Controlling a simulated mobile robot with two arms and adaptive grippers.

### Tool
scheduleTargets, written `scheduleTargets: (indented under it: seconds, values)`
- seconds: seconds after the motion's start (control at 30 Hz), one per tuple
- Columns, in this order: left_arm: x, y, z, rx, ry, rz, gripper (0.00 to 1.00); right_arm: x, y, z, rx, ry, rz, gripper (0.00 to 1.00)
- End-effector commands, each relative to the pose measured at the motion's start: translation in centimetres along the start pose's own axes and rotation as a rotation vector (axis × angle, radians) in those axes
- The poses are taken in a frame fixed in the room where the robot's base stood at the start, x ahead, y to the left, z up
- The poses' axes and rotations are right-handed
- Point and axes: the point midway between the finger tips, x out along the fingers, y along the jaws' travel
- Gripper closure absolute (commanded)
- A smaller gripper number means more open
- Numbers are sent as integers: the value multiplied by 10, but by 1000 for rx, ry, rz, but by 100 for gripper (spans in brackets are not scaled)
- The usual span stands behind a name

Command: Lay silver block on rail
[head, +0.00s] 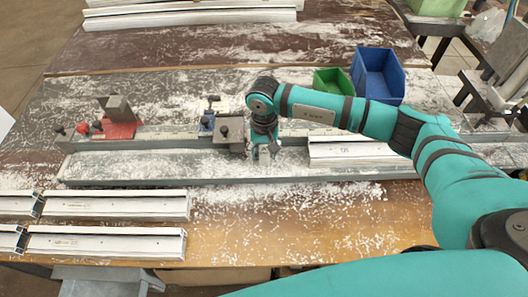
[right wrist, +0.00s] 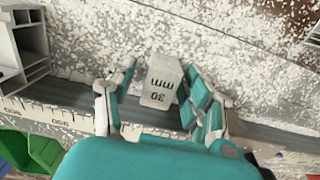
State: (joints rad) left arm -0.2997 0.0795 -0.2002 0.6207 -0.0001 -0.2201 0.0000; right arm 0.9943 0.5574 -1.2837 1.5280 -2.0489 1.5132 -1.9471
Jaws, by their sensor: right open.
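The silver block (right wrist: 160,82), marked 30 mm, shows in the right wrist view, between the two fingers of my right gripper (right wrist: 162,78). The fingers are open, one on each side of it, with a visible gap. In the head view my right gripper (head: 264,152) points down over the chip-covered bench fixture, and the block is mostly hidden there. A long grey rail (head: 170,132) runs along the back of the fixture; its scale strip (right wrist: 60,117) shows in the right wrist view. I cannot tell what the block rests on. My left gripper is not in view.
A dark grey clamp (head: 228,132) stands just left of my right gripper. A red clamp (head: 120,122) is further left. A white profile (head: 350,151) lies to the right. Green (head: 330,81) and blue (head: 378,75) bins stand behind my arm. More profiles (head: 110,205) lie at the front left.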

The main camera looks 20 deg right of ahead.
Motion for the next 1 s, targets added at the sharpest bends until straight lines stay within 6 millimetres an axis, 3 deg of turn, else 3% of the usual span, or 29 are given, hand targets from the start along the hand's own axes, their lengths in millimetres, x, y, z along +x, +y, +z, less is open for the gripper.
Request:
scheduleTargets:
  seconds: [0.13, 0.27, 0.7, 1.0]
  values:
    - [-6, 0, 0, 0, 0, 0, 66, -5, 0, 0, 0, 0, 0, 48]
    - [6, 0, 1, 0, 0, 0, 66, -18, 0, -2, -1, 5, -3, 48]
    - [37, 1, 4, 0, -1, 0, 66, -106, 0, -1, -1, 4, -1, 48]
    - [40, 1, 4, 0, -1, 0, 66, -124, 0, 0, -1, 1, -1, 48]
